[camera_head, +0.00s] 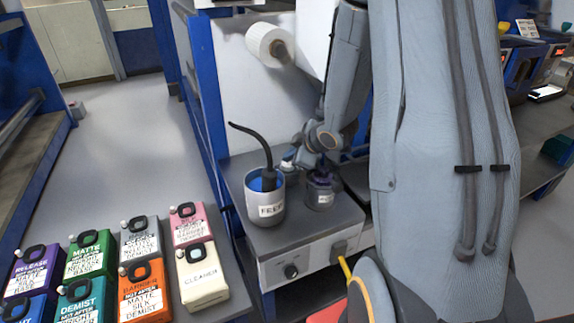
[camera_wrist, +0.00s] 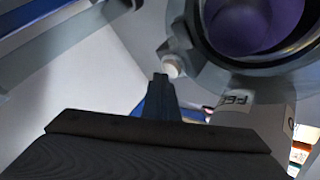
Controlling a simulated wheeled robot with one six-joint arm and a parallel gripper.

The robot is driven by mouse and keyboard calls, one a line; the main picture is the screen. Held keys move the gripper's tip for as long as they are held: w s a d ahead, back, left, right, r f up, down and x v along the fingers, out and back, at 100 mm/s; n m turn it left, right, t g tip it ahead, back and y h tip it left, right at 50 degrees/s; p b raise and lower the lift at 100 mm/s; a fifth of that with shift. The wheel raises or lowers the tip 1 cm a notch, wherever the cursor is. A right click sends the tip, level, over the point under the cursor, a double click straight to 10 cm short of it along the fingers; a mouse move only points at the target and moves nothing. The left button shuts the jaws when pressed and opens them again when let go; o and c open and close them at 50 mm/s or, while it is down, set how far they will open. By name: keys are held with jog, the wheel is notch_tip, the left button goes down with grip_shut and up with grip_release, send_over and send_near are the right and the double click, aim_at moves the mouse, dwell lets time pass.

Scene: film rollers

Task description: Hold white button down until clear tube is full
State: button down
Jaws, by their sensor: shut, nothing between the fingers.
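In the wrist view a small round white button (camera_wrist: 172,66) sits on a grey housing. My gripper (camera_wrist: 160,79) is shut and empty, its dark tips just below and left of the button; I cannot tell if they touch it. A round opening with a purple inside (camera_wrist: 252,22) is at the top right; a clear tube cannot be made out for sure, nor its fill level. In the head view my arm reaches down to the bench beside a grey pot labelled FEED (camera_head: 265,210), which holds blue liquid and a black hose (camera_head: 258,150). A small dark labelled jar (camera_head: 320,192) stands right of it.
The grey bench (camera_head: 240,180) has a knob (camera_head: 291,271) on its front. A white roll (camera_head: 270,44) is on the panel behind. Several coloured labelled containers, including a white cleaner one (camera_head: 202,275), stand at the lower left. Open floor lies at the left.

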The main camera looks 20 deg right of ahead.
aim_at(289, 166)
jog(key=shift+f+b, duration=0.35)
jog(key=shift+f, duration=0.15)
dwell(0.8)
dwell(2.3)
jog(key=shift+r+p, duration=0.9)
jog(key=shift+p, duration=0.05)
jog(key=shift+r+p, duration=2.35)
jog(key=shift+r, duration=0.15)
